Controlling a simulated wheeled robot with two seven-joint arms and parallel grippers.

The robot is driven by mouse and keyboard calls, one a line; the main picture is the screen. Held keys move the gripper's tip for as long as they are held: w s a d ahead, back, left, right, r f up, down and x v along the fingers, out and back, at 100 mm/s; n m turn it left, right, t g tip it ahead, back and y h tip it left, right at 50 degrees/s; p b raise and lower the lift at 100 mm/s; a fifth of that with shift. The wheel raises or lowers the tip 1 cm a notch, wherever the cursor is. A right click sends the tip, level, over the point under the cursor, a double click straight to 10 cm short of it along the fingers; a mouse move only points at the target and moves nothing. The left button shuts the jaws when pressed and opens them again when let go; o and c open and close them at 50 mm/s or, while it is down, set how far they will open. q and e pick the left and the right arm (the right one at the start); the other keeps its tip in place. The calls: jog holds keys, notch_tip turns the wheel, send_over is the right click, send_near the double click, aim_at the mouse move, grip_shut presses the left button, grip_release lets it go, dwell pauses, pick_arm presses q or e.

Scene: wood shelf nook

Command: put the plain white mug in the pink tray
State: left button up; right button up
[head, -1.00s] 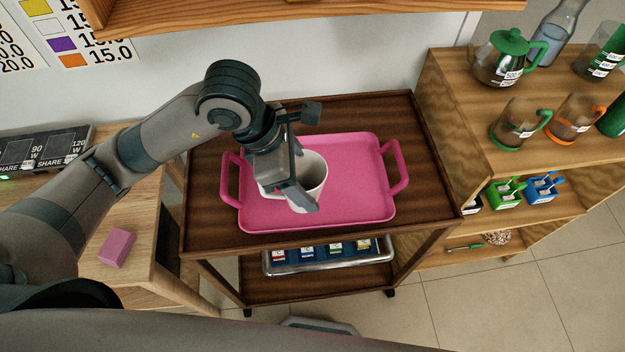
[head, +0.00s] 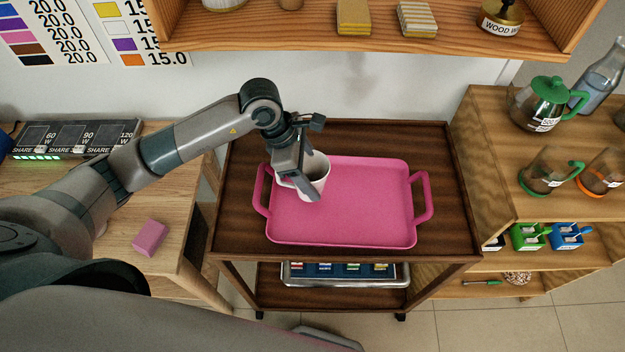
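The plain white mug (head: 319,172) is upright over the left back part of the pink tray (head: 370,225). My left gripper (head: 304,182) is at the mug's left side, pointing down, with one finger across its front. It appears shut on the mug, though the fingers' contact is partly hidden. I cannot tell whether the mug's base touches the tray. The tray has a handle at each side, lies on the top of a dark wooden cart (head: 456,190) and holds nothing else. My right gripper is not in view.
A wooden shelf (head: 300,38) with sponges overhangs behind the cart. To the right, a shelf unit (head: 480,140) carries a green-lidded pot (head: 541,105) and glass mugs. A desk on the left has a pink block (head: 151,237). The tray's middle and right are clear.

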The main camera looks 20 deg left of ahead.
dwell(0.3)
pick_arm(q)
jog(key=shift+f+p, duration=1)
jog(key=shift+f, duration=0.95)
jog(key=shift+f, duration=0.15)
jog(key=o, duration=1.4)
jog(key=shift+c, duration=0.2)
